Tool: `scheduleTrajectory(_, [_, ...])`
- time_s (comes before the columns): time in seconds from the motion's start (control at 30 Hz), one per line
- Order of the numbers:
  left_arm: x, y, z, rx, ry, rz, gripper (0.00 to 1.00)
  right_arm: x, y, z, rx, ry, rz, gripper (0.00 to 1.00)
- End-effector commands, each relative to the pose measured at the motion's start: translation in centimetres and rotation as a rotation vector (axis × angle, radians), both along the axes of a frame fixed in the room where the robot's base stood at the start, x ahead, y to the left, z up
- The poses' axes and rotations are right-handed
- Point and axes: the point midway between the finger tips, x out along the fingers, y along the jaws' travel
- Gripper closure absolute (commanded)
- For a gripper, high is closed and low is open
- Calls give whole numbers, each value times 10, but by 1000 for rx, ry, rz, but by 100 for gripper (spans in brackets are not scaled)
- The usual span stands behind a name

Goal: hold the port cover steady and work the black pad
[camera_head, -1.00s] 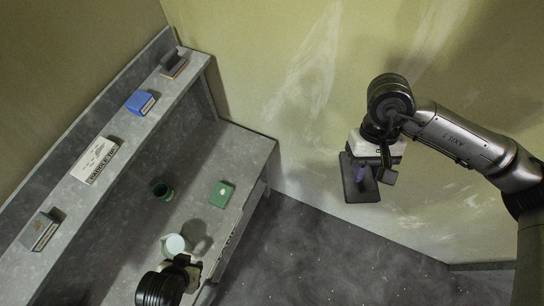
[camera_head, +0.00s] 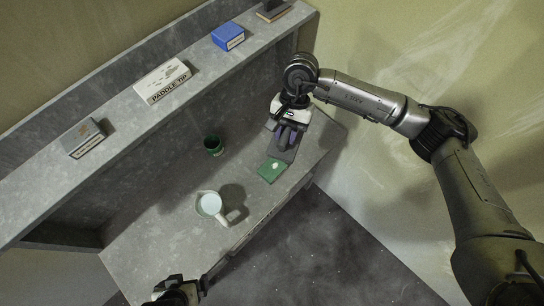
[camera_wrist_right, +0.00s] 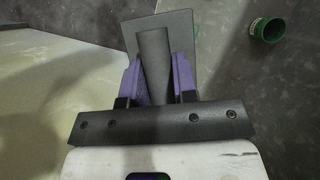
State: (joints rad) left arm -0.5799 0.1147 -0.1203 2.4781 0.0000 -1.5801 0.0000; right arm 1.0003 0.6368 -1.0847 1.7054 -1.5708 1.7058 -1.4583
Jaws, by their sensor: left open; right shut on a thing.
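The black pad, a dark flat plate with a round handle, is in my right gripper (camera_head: 287,134). In the right wrist view, the purple fingers close on the pad's handle (camera_wrist_right: 153,65). The pad (camera_head: 286,153) is over the bench's right part, close to the green block; I cannot tell whether it touches anything. I cannot tell which thing is the port cover. My left gripper (camera_head: 182,284) is open at the bottom of the head view, apart from the vessel.
A green block (camera_head: 271,171) and a green cup (camera_head: 213,146) are on the bench (camera_head: 150,235). The raised shelf holds a grey box (camera_head: 84,139), a "PADDLE TIP" box (camera_head: 163,81), a blue box (camera_head: 228,37) and a dark item (camera_head: 273,10). The bench front is clear.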

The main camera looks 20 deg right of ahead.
Motion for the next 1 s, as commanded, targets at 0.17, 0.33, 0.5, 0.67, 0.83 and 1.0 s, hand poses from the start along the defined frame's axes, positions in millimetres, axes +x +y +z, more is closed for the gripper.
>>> scheduleTrajectory(0.17, [1, 1, -57, 2, -1, -1, 0, 23, 11, -92, 3, 5, -252, 93])
scheduleTrajectory(0.33, [1, 2, -82, 7, -2, -4, 0, 37, 16, -140, 3, 4, -417, 93])
scheduleTrajectory(0.5, [1, 3, -93, 10, -3, -7, 0, 44, 18, -164, 4, 3, -506, 93])
scheduleTrajectory(0.67, [1, 3, -96, 10, -3, -7, 0, 46, 19, -174, 4, 2, -535, 93])
scheduleTrajectory(0.83, [1, 3, -99, 9, -4, -6, 0, 44, 22, -183, 4, 3, -536, 93])
scheduleTrajectory(1.0, [1, 1, -105, 4, -4, -3, 0, 40, 29, -202, 4, 4, -534, 93])
